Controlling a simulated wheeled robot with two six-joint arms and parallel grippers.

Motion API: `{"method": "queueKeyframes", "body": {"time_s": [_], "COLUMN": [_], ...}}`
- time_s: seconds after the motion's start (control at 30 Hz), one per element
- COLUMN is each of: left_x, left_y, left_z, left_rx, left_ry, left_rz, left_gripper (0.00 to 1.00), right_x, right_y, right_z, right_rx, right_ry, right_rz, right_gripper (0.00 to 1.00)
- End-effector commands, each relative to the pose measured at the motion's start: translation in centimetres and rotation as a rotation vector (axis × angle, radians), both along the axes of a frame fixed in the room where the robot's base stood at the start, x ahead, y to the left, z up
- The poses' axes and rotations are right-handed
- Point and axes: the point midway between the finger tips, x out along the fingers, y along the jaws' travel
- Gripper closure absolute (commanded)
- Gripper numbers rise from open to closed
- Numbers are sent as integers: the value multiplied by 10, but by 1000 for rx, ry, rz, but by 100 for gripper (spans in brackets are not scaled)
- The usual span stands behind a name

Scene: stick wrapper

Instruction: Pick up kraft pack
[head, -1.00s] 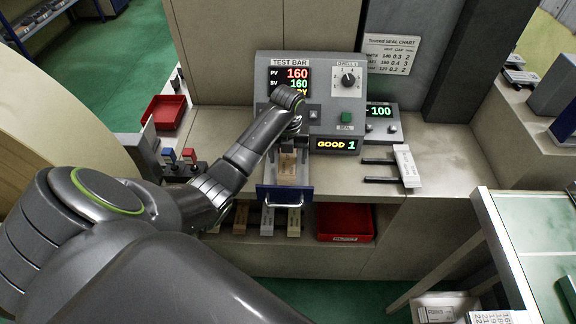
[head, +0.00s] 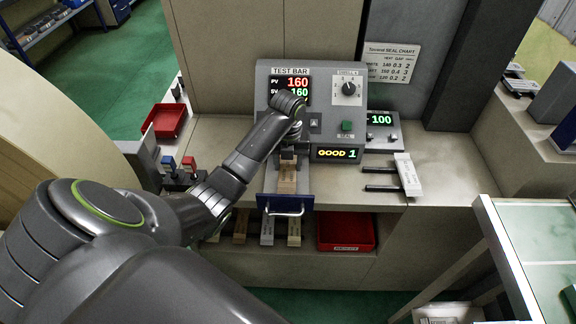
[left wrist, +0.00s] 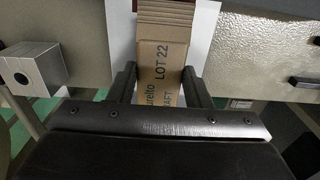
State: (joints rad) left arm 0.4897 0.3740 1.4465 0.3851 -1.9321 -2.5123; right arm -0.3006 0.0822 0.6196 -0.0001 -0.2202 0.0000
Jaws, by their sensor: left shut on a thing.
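In the head view, my left gripper (head: 289,152) is in front of the test bar machine (head: 333,128). The kraft pack (head: 287,180) shows just below it, over the blue-fronted drawer (head: 285,204). I cannot tell whether the pack touches the drawer. My right gripper is not in view.
A red bin (head: 345,230) and several light strips are on the shelf below. Another red tray (head: 166,120) and small levers (head: 180,172) are to the left. The counter front right is clear.

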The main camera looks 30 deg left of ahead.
Motion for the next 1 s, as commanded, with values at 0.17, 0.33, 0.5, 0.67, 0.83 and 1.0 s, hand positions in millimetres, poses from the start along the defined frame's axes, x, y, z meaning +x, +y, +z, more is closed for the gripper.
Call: {"method": "queueKeyframes", "body": {"time_s": [0.17,0.33,0.5,0.67,0.83,1.0], "left_x": [2,-1,-37,-79,-119,-148], "left_y": [1,-1,-24,-49,-74,-92], "left_z": [49,68,66,67,63,60], "left_rx": [1,0,-4,-6,-7,-4], "left_ry": [-6,-1,1,1,-1,-1], "left_rz": [-1,-1,-2,1,1,2], "left_gripper": [80,80,80,80,80,80], "right_x": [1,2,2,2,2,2], "right_y": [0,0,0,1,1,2], "right_z": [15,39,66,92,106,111], "right_rx": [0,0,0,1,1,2], "right_ry": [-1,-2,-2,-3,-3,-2], "right_rz": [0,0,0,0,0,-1], "right_gripper": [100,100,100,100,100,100]}}
